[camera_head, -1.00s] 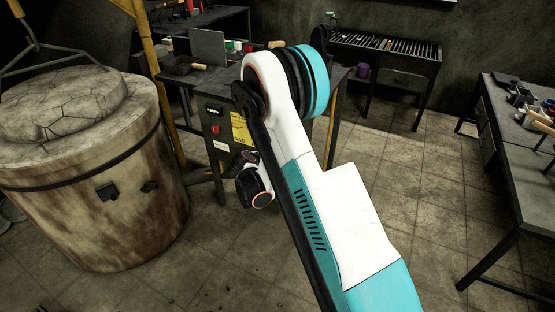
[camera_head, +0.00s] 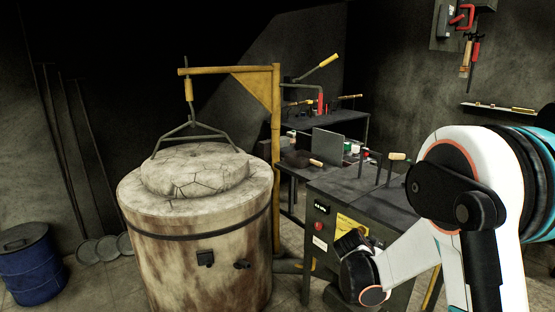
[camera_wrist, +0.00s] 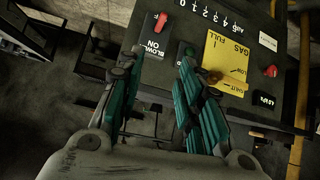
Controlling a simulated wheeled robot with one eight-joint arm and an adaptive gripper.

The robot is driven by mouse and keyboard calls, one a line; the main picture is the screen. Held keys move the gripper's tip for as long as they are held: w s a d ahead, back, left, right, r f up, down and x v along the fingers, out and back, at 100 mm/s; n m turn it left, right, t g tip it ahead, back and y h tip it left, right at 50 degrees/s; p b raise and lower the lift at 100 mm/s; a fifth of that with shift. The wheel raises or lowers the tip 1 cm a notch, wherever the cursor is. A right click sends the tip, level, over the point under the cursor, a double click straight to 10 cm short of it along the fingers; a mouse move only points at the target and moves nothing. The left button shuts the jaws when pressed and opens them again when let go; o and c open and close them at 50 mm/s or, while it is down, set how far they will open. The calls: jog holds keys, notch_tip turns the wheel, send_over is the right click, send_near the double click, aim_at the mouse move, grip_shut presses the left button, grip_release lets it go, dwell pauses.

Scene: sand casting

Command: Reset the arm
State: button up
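My gripper (camera_wrist: 156,72) shows in the wrist view with its two teal-padded fingers apart and nothing between them. Beyond the fingers is the control panel (camera_wrist: 228,52), with a yellow gas label, a red switch and a red knob. In the head view my arm is bent at the right, with its white and teal links raised and its black wrist end low in front of the same control panel (camera_head: 321,232). The fingers cannot be made out in the head view.
A large round furnace (camera_head: 200,255) with a cracked lid stands left of the panel, under a yellow hoist (camera_head: 277,130). A blue drum (camera_head: 30,270) stands at far left. A workbench (camera_head: 350,187) with tools is behind my wrist. Floor shows between drum and furnace.

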jog(key=s+a+r+n+y, duration=0.35)
jog(key=s+r, duration=0.45)
jog(key=s, duration=0.4)
jog(key=s+a+r+n+y, duration=0.2)
jog(key=s+a+r, duration=0.3)
jog(key=s+r, duration=0.45)
jog(key=s+a+f+n+y, duration=0.1)
jog(key=s+a+f+n, duration=0.1)
jog(key=s, duration=1)
jog(key=shift+s+a+f+n+y, duration=0.25)
jog(key=shift+a+n+y, duration=0.1)
jog(key=shift+a, duration=0.4)
